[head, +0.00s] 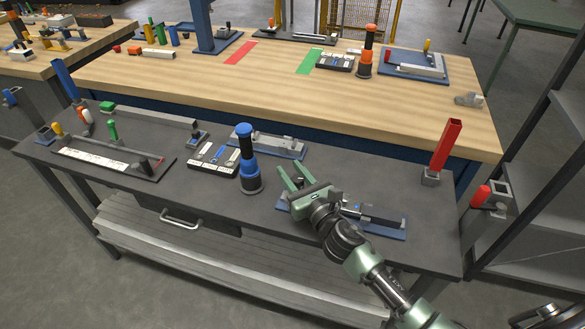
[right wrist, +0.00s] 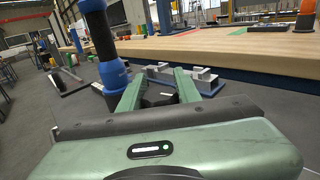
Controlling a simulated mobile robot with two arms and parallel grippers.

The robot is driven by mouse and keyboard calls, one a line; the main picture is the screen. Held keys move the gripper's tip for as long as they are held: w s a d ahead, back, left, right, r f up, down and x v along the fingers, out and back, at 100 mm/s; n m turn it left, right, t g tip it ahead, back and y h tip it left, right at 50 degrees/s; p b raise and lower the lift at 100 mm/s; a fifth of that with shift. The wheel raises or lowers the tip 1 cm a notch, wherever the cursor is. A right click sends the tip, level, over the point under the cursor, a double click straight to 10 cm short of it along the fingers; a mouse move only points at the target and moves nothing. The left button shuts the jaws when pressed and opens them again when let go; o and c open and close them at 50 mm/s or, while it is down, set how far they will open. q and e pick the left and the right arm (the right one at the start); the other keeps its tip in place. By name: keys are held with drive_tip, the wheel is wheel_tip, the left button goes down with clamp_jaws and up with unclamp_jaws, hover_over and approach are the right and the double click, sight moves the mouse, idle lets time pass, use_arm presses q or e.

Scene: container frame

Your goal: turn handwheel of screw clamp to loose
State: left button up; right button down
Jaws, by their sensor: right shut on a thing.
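The screw clamp (head: 384,216) lies on a blue base plate on the dark table, right of centre in the head view. My right gripper (head: 293,178) is over the left end of that plate and covers part of the clamp. In the right wrist view a dark, faceted handwheel (right wrist: 159,99) sits between the two green fingers of the right gripper (right wrist: 157,88), which is shut on it. Much of the handwheel is hidden by the fingers and the gripper body. My left gripper is not in view.
A blue-and-black upright post (head: 247,160) stands close left of the right gripper. A clamp on a blue plate (head: 289,152) lies behind it. A red post (head: 447,148) stands at the right table end. A wooden bench (head: 300,85) runs behind.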

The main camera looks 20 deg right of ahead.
sight(301, 184)
drive_tip(key=shift+r, duration=0.1)
drive_tip(key=c, duration=1)
unclamp_jaws()
drive_tip(key=shift+s, duration=0.1)
drive_tip(key=shift+s+d+f, duration=0.1)
drive_tip(key=shift+s+f, duration=0.1)
drive_tip(key=shift+s, duration=0.1)
drive_tip(key=b+v, duration=0.1)
drive_tip(key=v, duration=0.6)
drive_tip(key=shift+r, duration=0.15)
